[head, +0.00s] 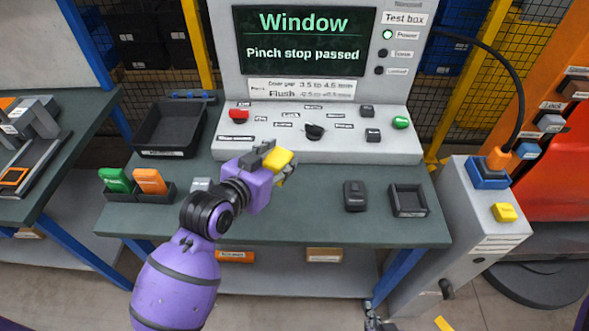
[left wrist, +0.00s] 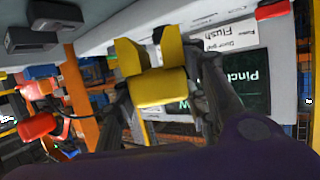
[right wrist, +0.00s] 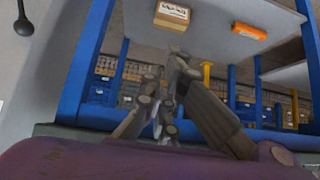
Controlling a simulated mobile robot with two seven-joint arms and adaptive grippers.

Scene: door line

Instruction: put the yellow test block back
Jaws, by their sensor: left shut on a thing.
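My left gripper (head: 284,168) is shut on the yellow test block (head: 278,160) and holds it above the middle of the green bench, in front of the test box. In the left wrist view the yellow block (left wrist: 158,86) sits between the two fingers, clear of other things. A dark holder (head: 168,196) at the bench's left holds a green block (head: 115,180) and an orange block (head: 150,181). A pale label (head: 201,185) shows beside it, partly hidden by my left arm. My right gripper (right wrist: 170,85) is low at the bench's front, its fingers together and empty.
The test box (head: 320,130) stands at the bench's back; its screen reads "Pinch stop passed". A black bin (head: 172,153) is at the back left. A dark device (head: 354,196) and a small empty tray (head: 424,201) are at the right. A grey pedestal (head: 470,255) stands beside the bench.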

